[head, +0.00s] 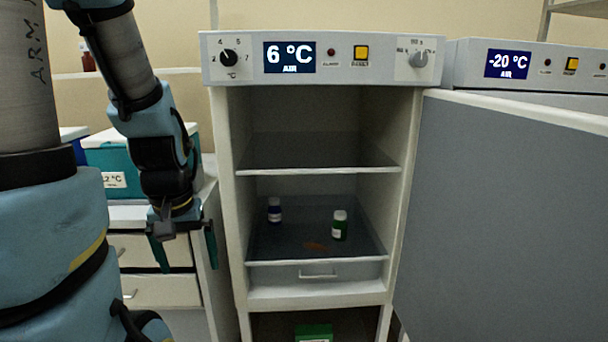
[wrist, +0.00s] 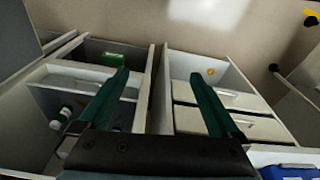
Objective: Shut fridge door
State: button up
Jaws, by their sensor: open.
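The fridge (head: 314,292) has a 6 °C display and stands open in the middle of the head view. Its door (head: 505,215) is swung wide open to the right, with its grey face showing. My gripper (head: 184,250) hangs to the left of the fridge, in front of the drawer cabinet, pointing down. Its two green fingers are spread apart with nothing between them. In the wrist view my gripper (wrist: 160,95) is also open and empty. The fridge interior shows at the left of the wrist view (wrist: 62,105).
A green box (head: 313,332) sits below. A drawer cabinet (head: 158,291) with a teal box (head: 115,160) is on the left. A -20 °C unit (head: 520,66) is behind the door.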

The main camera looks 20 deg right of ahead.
aim_at(504, 238)
jog(key=k+l+z, duration=0.35)
jog(key=l+z, duration=0.15)
jog(key=k+l+z, duration=0.1)
jog(key=l+z, duration=0.15)
jog(key=l, duration=0.2)
jog(key=k+l+z, duration=0.1)
jog(key=l+z, duration=0.4)
jog(key=l, duration=0.2)
jog(key=k, duration=0.05)
